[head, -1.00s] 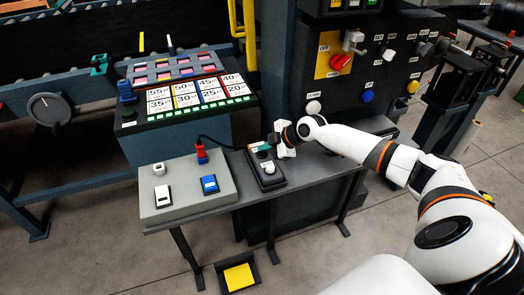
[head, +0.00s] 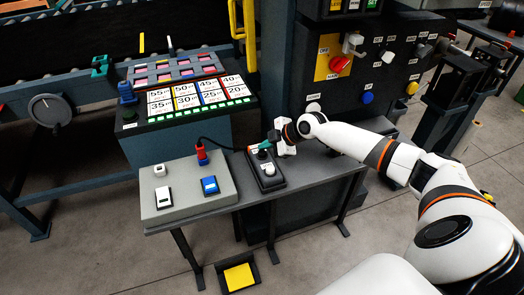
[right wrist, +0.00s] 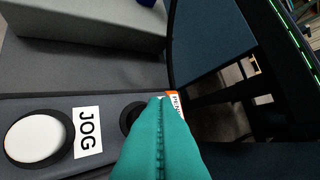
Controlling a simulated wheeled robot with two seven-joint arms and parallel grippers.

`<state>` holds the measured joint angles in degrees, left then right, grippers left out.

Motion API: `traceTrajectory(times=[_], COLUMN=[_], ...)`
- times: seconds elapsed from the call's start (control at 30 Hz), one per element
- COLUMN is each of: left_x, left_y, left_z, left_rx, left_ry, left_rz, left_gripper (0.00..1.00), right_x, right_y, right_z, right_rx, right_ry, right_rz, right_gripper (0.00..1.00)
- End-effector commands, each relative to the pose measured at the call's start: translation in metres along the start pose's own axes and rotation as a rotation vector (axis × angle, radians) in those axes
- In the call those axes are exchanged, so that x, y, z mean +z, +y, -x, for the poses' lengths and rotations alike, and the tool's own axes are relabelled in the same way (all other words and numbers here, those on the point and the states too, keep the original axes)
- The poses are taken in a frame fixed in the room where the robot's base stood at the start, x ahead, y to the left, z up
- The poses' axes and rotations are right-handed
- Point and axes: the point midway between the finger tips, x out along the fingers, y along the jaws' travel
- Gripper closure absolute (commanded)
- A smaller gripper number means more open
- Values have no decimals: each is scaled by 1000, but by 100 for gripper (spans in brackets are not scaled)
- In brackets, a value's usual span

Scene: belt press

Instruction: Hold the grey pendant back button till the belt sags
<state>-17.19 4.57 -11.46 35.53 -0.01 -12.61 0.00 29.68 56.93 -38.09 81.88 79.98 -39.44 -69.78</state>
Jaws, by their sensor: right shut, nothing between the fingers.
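The dark pendant (head: 281,182) lies on the grey side table. Its white button (head: 269,169) is at the near end, and this button (right wrist: 38,138) has a JOG label beside it in the right wrist view. A dark grey button (head: 263,155) sits farther back on the pendant. In the right wrist view this dark button (right wrist: 128,117) is partly hidden by my teal fingertips. My right gripper (head: 266,146) is shut and empty, over the far end of the pendant; I cannot tell whether it touches the button. My left gripper is out of view.
A grey box (head: 183,205) with white, blue and red controls stands left of the pendant. A control panel (head: 385,60) with knobs rises behind my right arm. A dark belt (head: 100,42) runs across the upper left. A yellow pedal (head: 239,276) is on the floor.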

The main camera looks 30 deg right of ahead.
Motion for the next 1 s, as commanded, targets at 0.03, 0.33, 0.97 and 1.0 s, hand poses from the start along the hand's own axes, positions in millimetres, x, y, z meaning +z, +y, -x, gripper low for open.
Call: traceTrajectory(times=[0.03,0.33,0.97,1.0], left_x=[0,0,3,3], left_y=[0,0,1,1], left_z=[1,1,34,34], left_rx=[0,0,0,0], left_ry=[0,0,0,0], left_rz=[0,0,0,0], left_gripper=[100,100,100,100], right_x=[1,1,27,27], right_y=[-1,-2,-27,-27], right_z=[2,2,37,37], right_rx=[0,-1,-1,-1], right_ry=[0,0,0,0], right_rz=[1,1,1,1], right_gripper=[100,100,100,100])
